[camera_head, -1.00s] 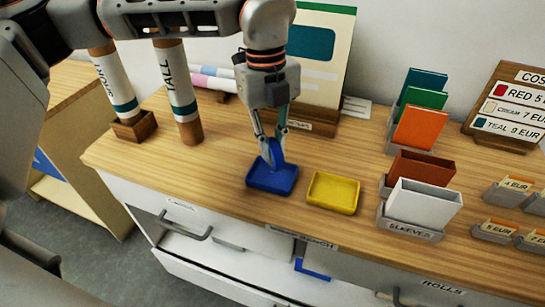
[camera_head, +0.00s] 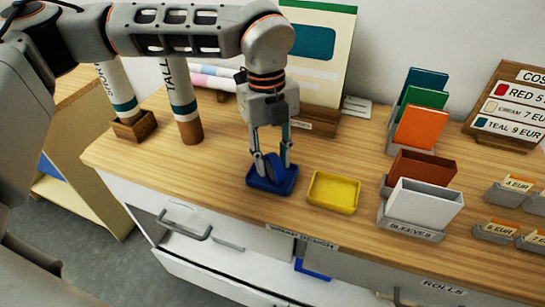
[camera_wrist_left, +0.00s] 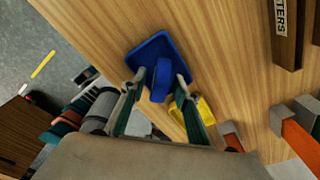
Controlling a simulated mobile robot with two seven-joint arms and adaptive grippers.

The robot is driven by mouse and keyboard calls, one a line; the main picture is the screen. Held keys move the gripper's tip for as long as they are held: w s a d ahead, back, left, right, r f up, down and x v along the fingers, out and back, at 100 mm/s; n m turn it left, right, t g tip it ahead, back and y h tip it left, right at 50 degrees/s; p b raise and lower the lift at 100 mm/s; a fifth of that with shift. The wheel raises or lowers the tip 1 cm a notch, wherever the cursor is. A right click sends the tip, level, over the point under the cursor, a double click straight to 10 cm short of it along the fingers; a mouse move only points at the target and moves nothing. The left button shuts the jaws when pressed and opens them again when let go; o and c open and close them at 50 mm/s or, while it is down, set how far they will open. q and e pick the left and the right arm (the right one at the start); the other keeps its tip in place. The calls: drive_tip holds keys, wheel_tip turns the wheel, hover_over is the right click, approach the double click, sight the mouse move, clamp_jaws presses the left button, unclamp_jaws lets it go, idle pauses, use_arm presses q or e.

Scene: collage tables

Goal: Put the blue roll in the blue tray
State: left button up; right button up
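The blue roll (camera_head: 272,168) sits inside the blue tray (camera_head: 257,184) near the table's front edge. My left gripper (camera_head: 272,165) points down into the tray with one finger on each side of the roll. Its fingertips (camera_wrist_left: 160,80) are spread, with small gaps to the roll. The roll's underside is hidden. My right gripper is not in view.
A yellow tray (camera_head: 333,205) stands just right of the blue one. Coloured sleeves in holders (camera_head: 411,235) stand farther right. Two upright tubes (camera_head: 184,95) stand at the left. A tall board (camera_head: 325,60) stands behind. Bare tabletop (camera_head: 225,150) lies left of the blue tray.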

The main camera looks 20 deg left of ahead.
use_arm(q)
drive_tip(key=shift+r, duration=0.1)
wheel_tip(320, 180, up, 12)
drive_tip(key=a, duration=0.1)
drive_tip(key=shift+w, duration=0.4)
drive_tip(key=shift+s, duration=0.1)
